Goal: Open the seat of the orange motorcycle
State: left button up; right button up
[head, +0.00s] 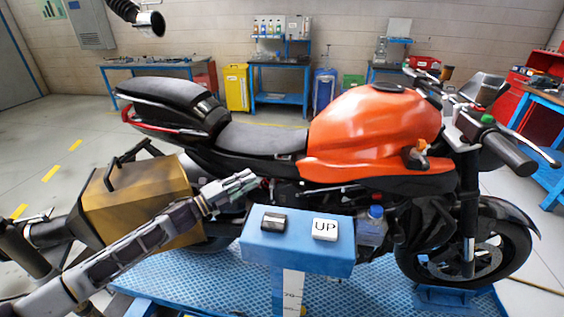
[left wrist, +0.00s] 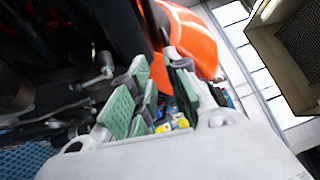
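The orange motorcycle (head: 370,130) stands on a blue platform, its front wheel to the right. Its black seat has a low front part (head: 262,138) and a higher rear part (head: 170,92). The seat looks down on the bike; whether it is latched does not show. My left gripper (head: 243,184) is below the front part of the seat, beside the bike's near side. In the left wrist view the green-padded fingers (left wrist: 155,95) are apart with nothing between them, and orange bodywork (left wrist: 192,40) shows beyond. I see no contact with the bike. My right gripper is out of view.
A blue stand (head: 297,252) with a dark button and a white "UP" button is right of my left gripper. A tan box (head: 140,195) with a black handle sits by the rear wheel, beside my left arm. A hose nozzle (head: 150,23) hangs above. Workbenches line the back.

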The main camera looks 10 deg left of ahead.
pick_arm(q)
jog(key=r+m, duration=0.1)
send_near(282, 160)
jog(key=shift+w+d, duration=0.65)
jog(key=shift+w, duration=0.65)
jog(key=shift+w+d+r+m+g+h+p, duration=0.2)
jog(key=shift+w+d+p, duration=0.1)
jog(key=shift+w+d, duration=0.15)
jog(key=shift+w+d+r+m+g+h+p, duration=0.1)
jog(key=shift+w+d+h+p, duration=0.15)
jog(key=shift+w+d, duration=0.2)
jog(key=shift+x, duration=2.35)
jog(key=shift+f, duration=0.1)
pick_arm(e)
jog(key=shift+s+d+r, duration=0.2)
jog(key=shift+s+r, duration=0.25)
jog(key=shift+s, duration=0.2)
